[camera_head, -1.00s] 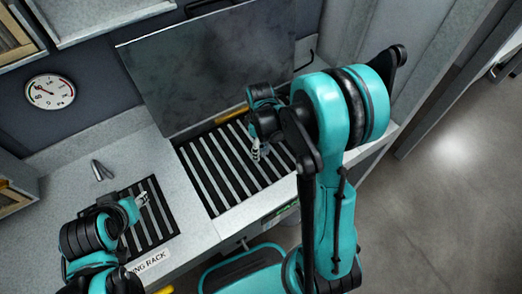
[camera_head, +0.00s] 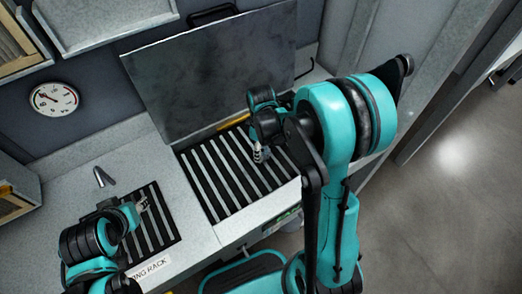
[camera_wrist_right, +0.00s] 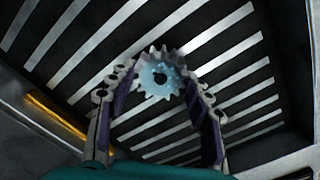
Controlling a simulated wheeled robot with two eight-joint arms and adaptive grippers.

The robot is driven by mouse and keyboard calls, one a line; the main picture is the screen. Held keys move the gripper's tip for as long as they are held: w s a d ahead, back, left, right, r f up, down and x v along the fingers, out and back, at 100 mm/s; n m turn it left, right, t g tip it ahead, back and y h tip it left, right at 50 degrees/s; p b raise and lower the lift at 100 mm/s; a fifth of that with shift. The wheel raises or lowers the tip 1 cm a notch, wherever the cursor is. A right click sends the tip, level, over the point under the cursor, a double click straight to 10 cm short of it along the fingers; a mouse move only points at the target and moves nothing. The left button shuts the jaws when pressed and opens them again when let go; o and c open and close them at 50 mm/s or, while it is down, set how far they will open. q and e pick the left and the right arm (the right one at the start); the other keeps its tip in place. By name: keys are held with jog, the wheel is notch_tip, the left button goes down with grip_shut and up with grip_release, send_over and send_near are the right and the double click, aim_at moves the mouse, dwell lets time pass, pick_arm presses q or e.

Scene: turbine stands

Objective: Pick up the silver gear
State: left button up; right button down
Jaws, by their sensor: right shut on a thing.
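In the head view my right gripper (camera_head: 259,153) points down over the larger slatted grate (camera_head: 215,180); the gear is too small to make out clearly there. My left gripper (camera_head: 142,204) is over the smaller slatted rack at the left, and its finger opening is too small to judge.
A large grey panel (camera_head: 205,70) stands upright behind the larger grate. A round gauge (camera_head: 54,99) hangs on the wall. A label (camera_head: 150,267) marks the front of the smaller rack (camera_head: 160,230). The grey counter (camera_head: 75,185) at the left is mostly bare.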

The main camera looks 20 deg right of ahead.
notch_tip(320, 180, up, 2)
jog(key=shift+r+p, duration=0.2)
jog(key=shift+p, duration=0.2)
jog(key=s+d+r+p, duration=0.3)
jog(key=s+d+r, duration=0.2)
jog(key=s, duration=0.5)
jog(key=shift+s+d+r+p, duration=0.15)
jog(key=shift+d+r+p, duration=0.2)
jog(key=shift+r, duration=0.4)
